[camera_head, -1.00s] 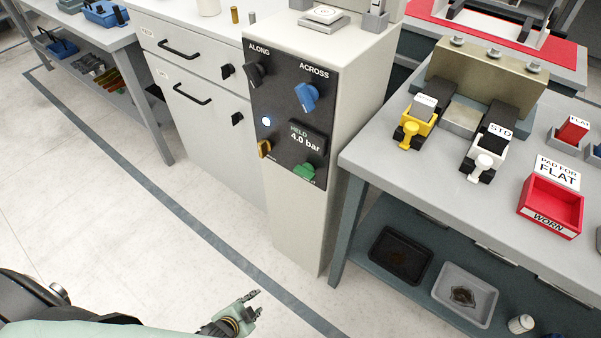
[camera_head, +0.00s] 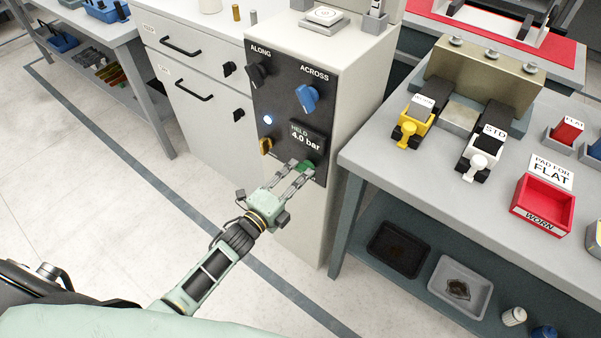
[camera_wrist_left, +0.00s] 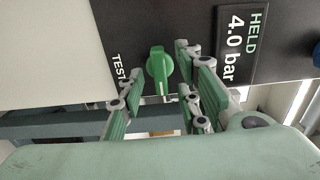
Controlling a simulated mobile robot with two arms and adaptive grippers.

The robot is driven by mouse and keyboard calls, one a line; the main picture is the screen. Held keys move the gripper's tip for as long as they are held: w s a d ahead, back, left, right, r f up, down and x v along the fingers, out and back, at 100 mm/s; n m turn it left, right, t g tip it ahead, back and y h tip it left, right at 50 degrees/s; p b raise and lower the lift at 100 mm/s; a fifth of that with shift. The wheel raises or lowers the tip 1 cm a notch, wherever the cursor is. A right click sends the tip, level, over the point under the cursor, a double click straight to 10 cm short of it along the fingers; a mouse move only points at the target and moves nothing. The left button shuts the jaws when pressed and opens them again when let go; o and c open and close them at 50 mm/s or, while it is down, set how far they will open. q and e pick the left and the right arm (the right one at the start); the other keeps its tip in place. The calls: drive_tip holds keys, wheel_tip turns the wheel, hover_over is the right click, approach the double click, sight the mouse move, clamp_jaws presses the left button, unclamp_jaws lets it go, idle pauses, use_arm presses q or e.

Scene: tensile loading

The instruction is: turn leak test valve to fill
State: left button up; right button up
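The control panel (camera_head: 284,75) on the light pillar carries a green knob (camera_head: 307,167) at its lower right. In the left wrist view the green knob (camera_wrist_left: 159,69) has a pale pointer line and the word TEST beside it. My left gripper (camera_head: 299,169) is at this knob. In the left wrist view its fingers are open, one on each side of the knob, with visible gaps. I cannot tell whether either finger touches it. My right gripper is out of view.
A black knob (camera_head: 258,74) and a blue knob (camera_head: 306,97) sit higher on the panel. The HELD 4.0 bar display (camera_head: 306,138) is just above the green knob. A grey bench (camera_head: 400,180) stands close on the right. Floor is clear at left.

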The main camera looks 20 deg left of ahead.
use_arm(q)
drive_tip(key=shift+x, duration=0.8)
clamp_jaws()
